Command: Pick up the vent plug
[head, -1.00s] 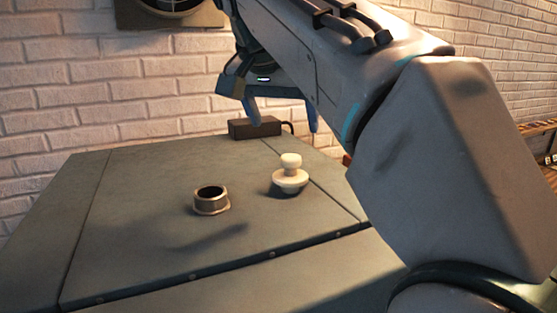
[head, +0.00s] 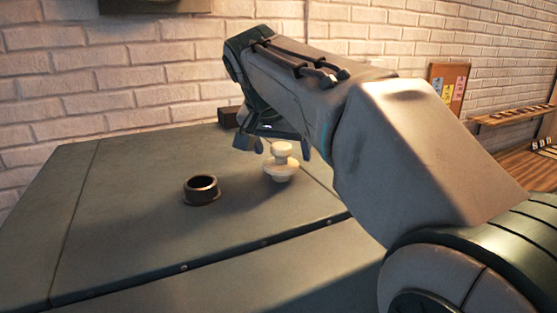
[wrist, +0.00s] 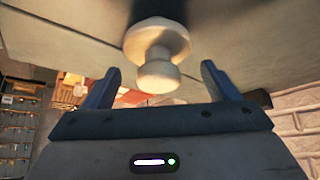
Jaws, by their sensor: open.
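The vent plug (head: 281,168) is a cream-white piece with a wide round base and a knob on top. It stands upright on the grey-green table, right of a metal ring.
The open metal ring (head: 201,190) stands on the table (head: 120,230) left of the plug. A dark box (head: 229,117) sits at the back edge by the white brick wall (head: 120,80). The table's left and front are clear.

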